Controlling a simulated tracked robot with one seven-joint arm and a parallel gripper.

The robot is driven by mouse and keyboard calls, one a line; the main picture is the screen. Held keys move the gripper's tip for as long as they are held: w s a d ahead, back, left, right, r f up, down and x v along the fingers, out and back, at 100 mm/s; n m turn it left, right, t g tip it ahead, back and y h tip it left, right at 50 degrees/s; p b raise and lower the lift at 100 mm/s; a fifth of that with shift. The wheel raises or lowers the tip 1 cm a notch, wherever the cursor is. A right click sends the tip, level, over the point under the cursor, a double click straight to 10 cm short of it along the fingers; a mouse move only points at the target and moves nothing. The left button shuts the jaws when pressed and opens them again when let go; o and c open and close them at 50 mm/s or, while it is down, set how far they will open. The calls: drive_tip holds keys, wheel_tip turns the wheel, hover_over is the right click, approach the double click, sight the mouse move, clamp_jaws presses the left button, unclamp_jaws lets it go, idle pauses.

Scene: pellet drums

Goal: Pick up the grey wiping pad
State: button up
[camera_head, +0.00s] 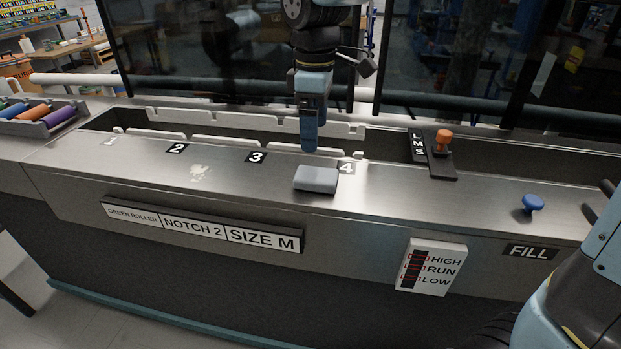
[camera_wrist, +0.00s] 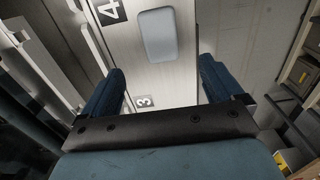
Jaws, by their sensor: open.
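The grey wiping pad (camera_head: 316,179) lies flat on the steel counter, just in front of the label 4. It also shows in the wrist view (camera_wrist: 157,36), near the top middle, beyond my fingertips. My gripper (camera_head: 309,148) points down above the counter, behind and a little left of the pad in the head view. In the wrist view its two blue fingers stand wide apart (camera_wrist: 164,85), with nothing between them but bare counter further off. The gripper is apart from the pad.
An orange knob (camera_head: 443,137) stands on the L M S plate to the right. A blue knob (camera_head: 532,202) is near the FILL label. A tray of coloured rollers (camera_head: 44,116) sits at the left. A white notched rail (camera_head: 240,121) runs behind. A pale smear (camera_head: 200,173) marks the counter.

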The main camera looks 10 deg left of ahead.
sight(316, 173)
drive_tip(key=f, duration=1)
drive_tip(key=shift+d+f, duration=0.1)
drive_tip(key=shift+d, duration=0.15)
drive_tip(key=c, duration=1.2)
drive_tip(key=shift+c, duration=0.2)
drive_tip(key=shift+r, duration=0.35)
wheel_tip(316, 173, up, 2)
drive_tip(key=shift+r, duration=0.25)
drive_tip(key=s+d+r, duration=0.7)
drive_tip(key=s+r, duration=0.2)
drive_tip(key=s, duration=0.3)
drive_tip(key=shift+r, duration=0.4)
